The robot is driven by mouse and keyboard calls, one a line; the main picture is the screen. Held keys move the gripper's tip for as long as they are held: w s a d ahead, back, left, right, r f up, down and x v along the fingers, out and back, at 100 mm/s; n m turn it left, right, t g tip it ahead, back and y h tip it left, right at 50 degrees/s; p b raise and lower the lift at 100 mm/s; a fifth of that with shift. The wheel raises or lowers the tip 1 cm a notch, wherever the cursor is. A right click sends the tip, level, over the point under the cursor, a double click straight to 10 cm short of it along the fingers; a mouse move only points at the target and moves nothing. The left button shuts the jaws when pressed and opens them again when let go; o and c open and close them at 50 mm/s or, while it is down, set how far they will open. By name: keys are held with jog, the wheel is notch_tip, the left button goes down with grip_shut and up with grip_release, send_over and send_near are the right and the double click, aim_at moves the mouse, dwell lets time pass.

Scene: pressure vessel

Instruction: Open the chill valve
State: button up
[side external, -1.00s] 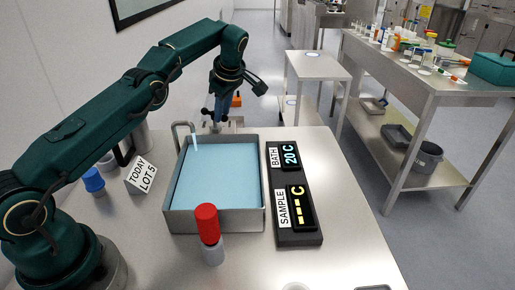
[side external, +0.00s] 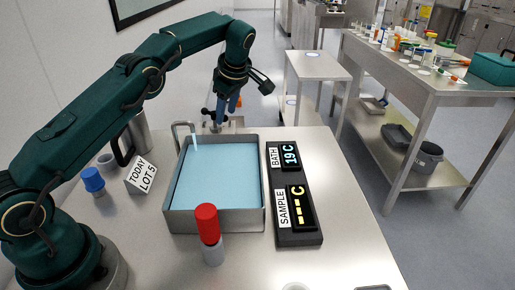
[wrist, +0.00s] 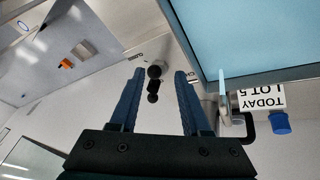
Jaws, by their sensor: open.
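The chill valve (side external: 207,114) stands behind the far side of the bath, with a small dark handle. In the wrist view its black knobbed handle (wrist: 154,86) shows between and beyond the fingers, apart from both. Small labels beside it are too small to read fully. My gripper (wrist: 160,74) is open and empty; in the side view my gripper (side external: 230,108) hangs just above and to the right of the valve. The bath (side external: 215,212) holds light blue liquid, and a pale stream falls from its spout (side external: 184,125). The bath display (side external: 290,155) reads 19 C.
The sample display (side external: 298,208) shows dashes. A red-capped container (side external: 208,225) stands before the bath.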

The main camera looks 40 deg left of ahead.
jog(key=s+d, duration=0.3)
jog(key=d, duration=0.6)
jog(key=shift+d, duration=0.35)
jog(key=shift+w, duration=0.1)
jog(key=c, duration=0.7)
jog(key=shift+f+m, duration=0.3)
jog(key=shift+m, duration=0.1)
grip_shut()
jog(key=s+a+r+t, duration=0.3)
jog(key=s+a+r, duration=0.4)
jog(key=r, duration=0.2)
jog(key=shift+m, duration=0.3)
jog(key=shift+w+a+f, duration=0.8)
jog(key=shift+w+f, duration=0.55)
jog(key=shift+f, duration=0.1)
jog(key=shift+w+a+f, duration=0.8)
jog(key=shift+w+f, duration=0.5)
jog(key=shift+f, duration=0.2)
jog(key=shift+w+a+f, duration=0.8)
jog(key=shift+w+f, duration=0.55)
jog(key=shift+f, duration=0.1)
